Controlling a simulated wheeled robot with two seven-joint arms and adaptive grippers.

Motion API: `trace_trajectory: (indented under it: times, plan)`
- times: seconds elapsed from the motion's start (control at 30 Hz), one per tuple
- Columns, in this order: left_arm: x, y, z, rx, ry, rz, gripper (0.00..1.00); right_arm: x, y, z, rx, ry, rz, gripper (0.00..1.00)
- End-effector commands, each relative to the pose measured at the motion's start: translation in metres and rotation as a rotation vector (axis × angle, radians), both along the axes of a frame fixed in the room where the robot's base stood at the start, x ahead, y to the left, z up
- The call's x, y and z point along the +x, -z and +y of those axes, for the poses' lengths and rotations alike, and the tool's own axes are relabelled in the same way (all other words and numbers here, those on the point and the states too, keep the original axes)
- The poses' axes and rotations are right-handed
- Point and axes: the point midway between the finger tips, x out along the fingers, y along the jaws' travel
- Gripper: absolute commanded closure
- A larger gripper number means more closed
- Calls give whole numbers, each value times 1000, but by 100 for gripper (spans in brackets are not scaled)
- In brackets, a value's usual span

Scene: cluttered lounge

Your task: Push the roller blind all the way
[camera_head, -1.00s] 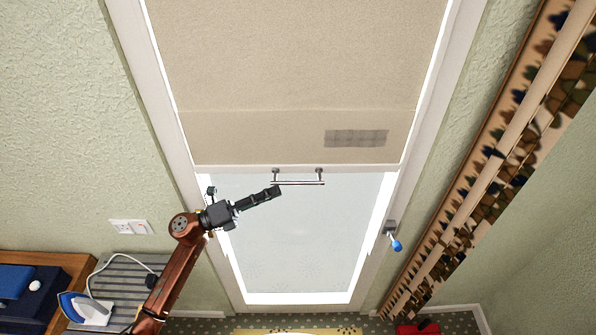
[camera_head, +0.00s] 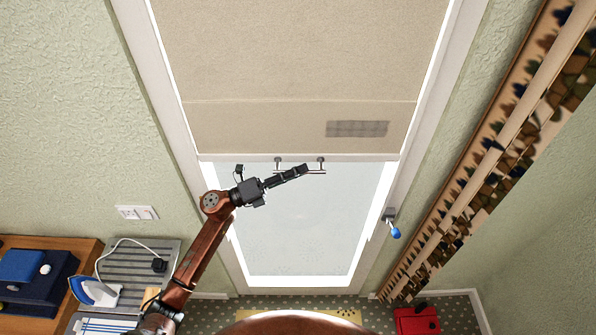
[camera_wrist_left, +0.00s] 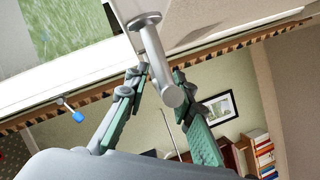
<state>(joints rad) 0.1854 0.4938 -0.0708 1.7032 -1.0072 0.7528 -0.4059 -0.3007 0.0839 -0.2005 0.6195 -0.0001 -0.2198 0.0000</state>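The beige roller blind (camera_head: 290,60) covers the upper part of the tall window, its bottom rail level above bare frosted glass (camera_head: 300,225). A metal bar handle (camera_head: 315,171) hangs from the rail on two short posts. My left gripper (camera_head: 304,169) reaches in from the left, its fingertips at the handle. In the left wrist view, the handle's bar (camera_wrist_left: 158,60) points toward the camera between the two fingers of my left gripper (camera_wrist_left: 160,75), which stand apart. I cannot tell whether either finger touches the bar. My right gripper is not in view.
A blue-tipped knob (camera_head: 394,232) sticks out from the right window frame. A patterned curtain (camera_head: 480,165) hangs at the right. An iron (camera_head: 95,291) stands on a grey striped surface at lower left. A red object (camera_head: 417,320) lies on the floor at lower right.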

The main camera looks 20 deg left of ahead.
Motion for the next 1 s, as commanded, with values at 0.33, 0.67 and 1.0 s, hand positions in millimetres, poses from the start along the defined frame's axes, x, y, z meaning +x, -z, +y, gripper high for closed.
trace_trajectory:
  times: [0.33, 0.67, 1.0]
  plan:
    - [0, 0, 0, 0, 0, 0, 100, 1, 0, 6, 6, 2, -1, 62]
    - [0, 3, 0, 0, 0, 0, 100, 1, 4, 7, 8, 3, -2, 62]
    - [0, 60, 0, 1, 1, 4, 100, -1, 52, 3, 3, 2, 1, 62]
